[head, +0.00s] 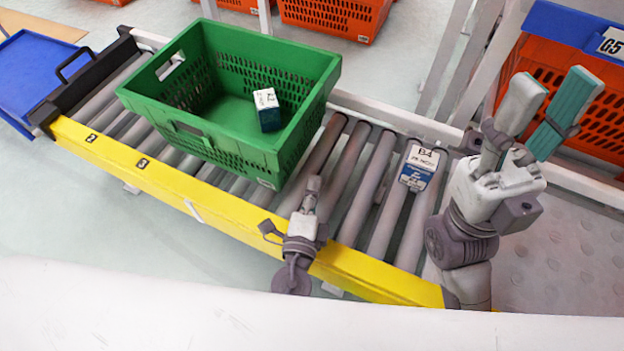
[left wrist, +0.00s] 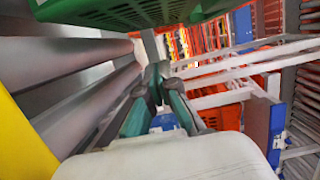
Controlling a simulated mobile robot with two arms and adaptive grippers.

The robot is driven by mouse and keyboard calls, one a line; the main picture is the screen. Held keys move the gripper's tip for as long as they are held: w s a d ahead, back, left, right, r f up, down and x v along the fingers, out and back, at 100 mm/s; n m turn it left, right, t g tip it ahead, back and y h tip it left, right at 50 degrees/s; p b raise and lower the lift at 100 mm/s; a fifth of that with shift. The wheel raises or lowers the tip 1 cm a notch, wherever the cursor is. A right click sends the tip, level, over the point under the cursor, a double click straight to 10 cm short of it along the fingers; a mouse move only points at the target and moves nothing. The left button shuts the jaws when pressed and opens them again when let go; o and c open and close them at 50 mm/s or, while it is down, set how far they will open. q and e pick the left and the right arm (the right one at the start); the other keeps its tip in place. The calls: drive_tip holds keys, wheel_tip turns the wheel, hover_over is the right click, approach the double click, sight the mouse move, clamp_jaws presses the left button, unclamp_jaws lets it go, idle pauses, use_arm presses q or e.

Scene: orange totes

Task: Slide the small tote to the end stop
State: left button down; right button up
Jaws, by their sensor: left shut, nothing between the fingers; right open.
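The small green tote (head: 225,150) sits on the roller conveyor (head: 345,175), left of the middle, with a small white and blue box (head: 267,109) inside. The black end stop (head: 75,85) is at the conveyor's left end, with a short run of bare rollers between it and the tote. My left gripper (head: 312,183) is shut and empty by the tote's right side; I cannot tell whether it touches. In the left wrist view its fingers (left wrist: 160,85) are together below the green tote (left wrist: 120,10). My right gripper (head: 550,110) is open and raised at the conveyor's right end.
A white and blue box marked B4 (head: 420,167) lies on the rollers at the right. A yellow rail (head: 170,178) runs along the near side. A blue cart (head: 45,75) stands beyond the left end. Orange totes (head: 335,15) stand behind and at the right.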

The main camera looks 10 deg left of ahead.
use_arm(q)
drive_tip(key=w, duration=0.7)
drive_tip(key=shift+w+d, duration=0.3)
drive_tip(key=shift+d, duration=0.05)
drive_tip(key=shift+w+a, duration=0.15)
drive_tip(key=shift+a, duration=0.5)
drive_tip(key=shift+w+a, duration=0.15)
drive_tip(key=shift+a, duration=0.45)
drive_tip(key=shift+w+a, duration=0.25)
drive_tip(key=shift+a, duration=0.4)
